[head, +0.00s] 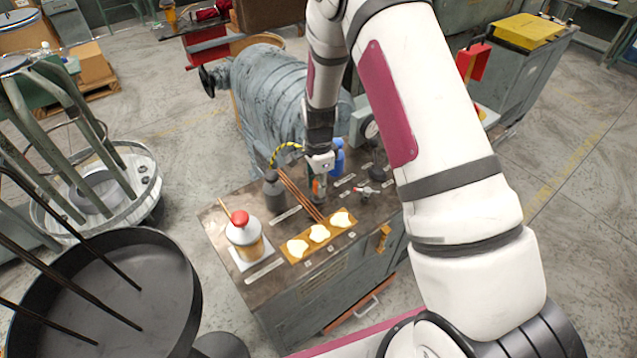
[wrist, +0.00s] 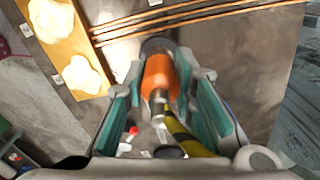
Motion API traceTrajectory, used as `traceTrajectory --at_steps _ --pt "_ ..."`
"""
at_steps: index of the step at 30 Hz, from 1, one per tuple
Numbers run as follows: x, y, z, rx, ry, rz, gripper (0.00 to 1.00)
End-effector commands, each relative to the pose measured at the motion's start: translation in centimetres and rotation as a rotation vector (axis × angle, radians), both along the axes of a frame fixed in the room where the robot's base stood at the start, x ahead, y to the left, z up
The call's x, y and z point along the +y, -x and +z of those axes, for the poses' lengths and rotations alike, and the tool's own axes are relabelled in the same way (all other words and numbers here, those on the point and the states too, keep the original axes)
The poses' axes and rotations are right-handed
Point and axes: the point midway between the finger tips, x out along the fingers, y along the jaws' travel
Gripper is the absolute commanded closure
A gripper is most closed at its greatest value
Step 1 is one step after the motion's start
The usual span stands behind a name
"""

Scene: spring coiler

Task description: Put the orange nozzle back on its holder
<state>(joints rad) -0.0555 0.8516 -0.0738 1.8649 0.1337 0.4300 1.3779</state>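The orange nozzle (wrist: 160,76) sits between the teal-padded fingers of my gripper (wrist: 162,82) in the wrist view, and both fingertips appear to touch its sides. Its far end is dark, and a yellow-and-black striped hose (wrist: 185,138) runs beside its near end. In the head view my gripper (head: 318,176) points down over the bench, with the nozzle (head: 317,188) small and partly hidden at its tips. An orange-yellow bracket (head: 384,237) hangs at the bench's front edge; I cannot tell whether it is the nozzle's holder.
The bench top (head: 225,273) carries a grey bottle (head: 273,193), a red-capped container (head: 244,238), a wooden board (head: 296,261) with pale pieces, thin copper rods (head: 293,191) and a blue bottle (head: 338,155). A small red-handled fitting (head: 365,190) stands right of my gripper.

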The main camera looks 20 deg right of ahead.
Motion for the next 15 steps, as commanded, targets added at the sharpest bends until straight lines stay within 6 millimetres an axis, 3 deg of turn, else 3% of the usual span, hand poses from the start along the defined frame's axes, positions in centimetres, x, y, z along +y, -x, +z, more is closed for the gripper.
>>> traceTrajectory --at_steps 1,3,15 --pt "0.0 -0.02 0.02 0.0 0.0 0.0 0.67" --pt "0.0 -0.01 0.02 0.0 0.0 0.0 0.53" --pt "-0.01 -0.05 0.55 -0.001 0.001 0.0 0.53"
